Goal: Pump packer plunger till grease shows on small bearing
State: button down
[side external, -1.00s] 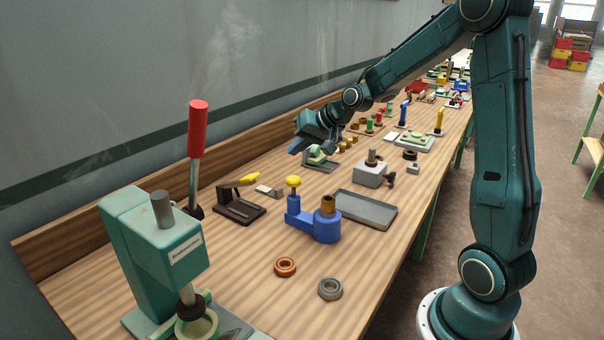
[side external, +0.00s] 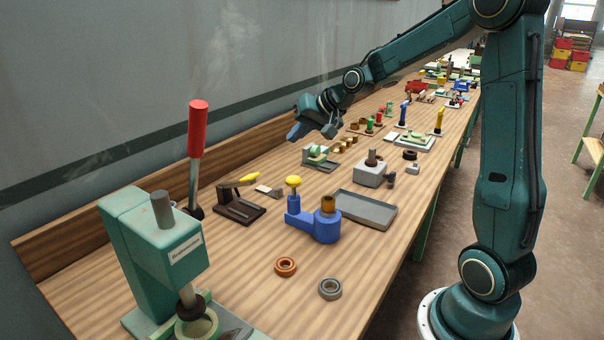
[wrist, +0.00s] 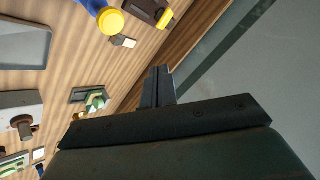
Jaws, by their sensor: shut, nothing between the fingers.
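The blue packer (side external: 318,229) stands on the bench near the middle of the side view. Its yellow plunger knob (side external: 293,181) sits up on a stem, and a brass-coloured bearing (side external: 328,204) sits on its round cup. I see no clear grease on it. An orange-brown ring bearing (side external: 285,267) and a grey ring bearing (side external: 330,288) lie in front. My gripper (side external: 298,132) is shut and empty, above the bench behind the packer and apart from it. In the wrist view, its fingers (wrist: 158,86) are together, and the yellow knob (wrist: 110,21) shows at the top.
A grey tray (side external: 365,210) lies right of the packer. A brown clamp with a yellow handle (side external: 240,205) stands to its left. A green press (side external: 150,245) with a red lever (side external: 197,130) stands front left. A small green-topped fixture (side external: 318,156) is below my gripper. The wall is close behind.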

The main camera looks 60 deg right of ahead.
aim_at(295, 179)
jog(key=shift+f, duration=4.25)
jog(key=shift+f, duration=1.8)
dwell(1.0)
jog(key=shift+r, duration=1.8)
